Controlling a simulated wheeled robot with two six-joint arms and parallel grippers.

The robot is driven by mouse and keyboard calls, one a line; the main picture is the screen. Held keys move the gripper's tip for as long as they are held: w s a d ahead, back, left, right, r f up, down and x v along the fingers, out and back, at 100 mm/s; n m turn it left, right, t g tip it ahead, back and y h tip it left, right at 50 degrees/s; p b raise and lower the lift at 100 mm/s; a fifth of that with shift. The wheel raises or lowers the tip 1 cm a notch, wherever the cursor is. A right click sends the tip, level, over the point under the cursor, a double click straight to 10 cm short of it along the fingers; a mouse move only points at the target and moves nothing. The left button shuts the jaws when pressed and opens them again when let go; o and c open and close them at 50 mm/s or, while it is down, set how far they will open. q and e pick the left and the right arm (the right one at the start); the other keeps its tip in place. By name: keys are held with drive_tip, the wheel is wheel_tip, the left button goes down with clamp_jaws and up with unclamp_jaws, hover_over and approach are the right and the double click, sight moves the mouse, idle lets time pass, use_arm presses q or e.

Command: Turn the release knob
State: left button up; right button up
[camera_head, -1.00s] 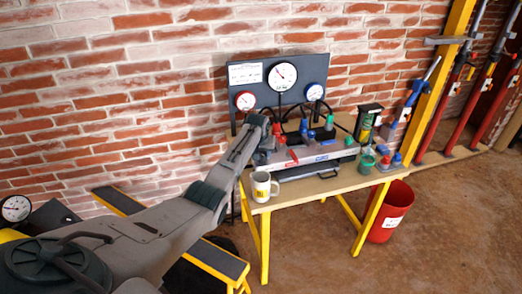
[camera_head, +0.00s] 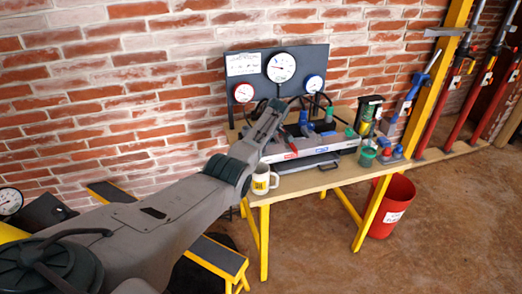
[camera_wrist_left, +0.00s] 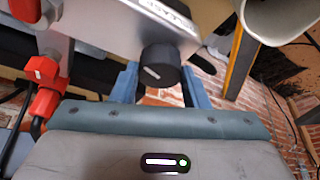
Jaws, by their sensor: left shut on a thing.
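The release knob (camera_wrist_left: 160,66) is a black round knob with a white mark, on the front of a grey metal unit (camera_wrist_left: 120,22) with partly readable lettering. In the left wrist view the blue fingers of my left gripper (camera_wrist_left: 160,88) stand on both sides of the knob, shut on it. In the head view my left arm reaches from the lower left to the left end of the bench unit (camera_head: 315,147), and its gripper (camera_head: 273,117) hides the knob there. My right gripper is not in view.
A mug (camera_head: 262,180) stands on the table (camera_head: 325,179) close to my left arm. A red valve part (camera_wrist_left: 45,78) is left of the gripper in the wrist view. Gauges (camera_head: 281,67) hang on a board behind. A red bucket (camera_head: 391,205) stands right of the table.

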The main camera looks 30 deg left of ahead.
use_arm(q)
drive_tip(key=n+b, duration=0.1)
drive_tip(key=b, duration=0.1)
drive_tip(key=n+g+b, duration=0.1)
drive_tip(key=b, duration=0.1)
drive_tip(key=shift+w+f+n, duration=0.1)
drive_tip(key=shift+f+n, duration=0.1)
drive_tip(key=shift+n, duration=0.2)
drive_tip(key=shift+r+n+b, duration=0.2)
drive_tip(key=shift+n+b, duration=0.3)
drive_tip(key=shift+b, duration=0.25)
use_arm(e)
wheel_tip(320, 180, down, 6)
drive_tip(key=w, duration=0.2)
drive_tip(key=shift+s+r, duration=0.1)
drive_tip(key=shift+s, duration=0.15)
use_arm(q)
drive_tip(key=o, duration=1)
drive_tip(key=shift+w+b+v, duration=0.2)
drive_tip(key=shift+b+v, duration=0.4)
drive_tip(key=shift+v, duration=4.8)
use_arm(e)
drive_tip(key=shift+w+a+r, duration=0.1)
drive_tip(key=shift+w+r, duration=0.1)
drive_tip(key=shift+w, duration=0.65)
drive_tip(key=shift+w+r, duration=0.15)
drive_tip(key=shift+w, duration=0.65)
use_arm(q)
drive_tip(key=shift+d+f, duration=0.15)
drive_tip(key=shift+f, duration=0.05)
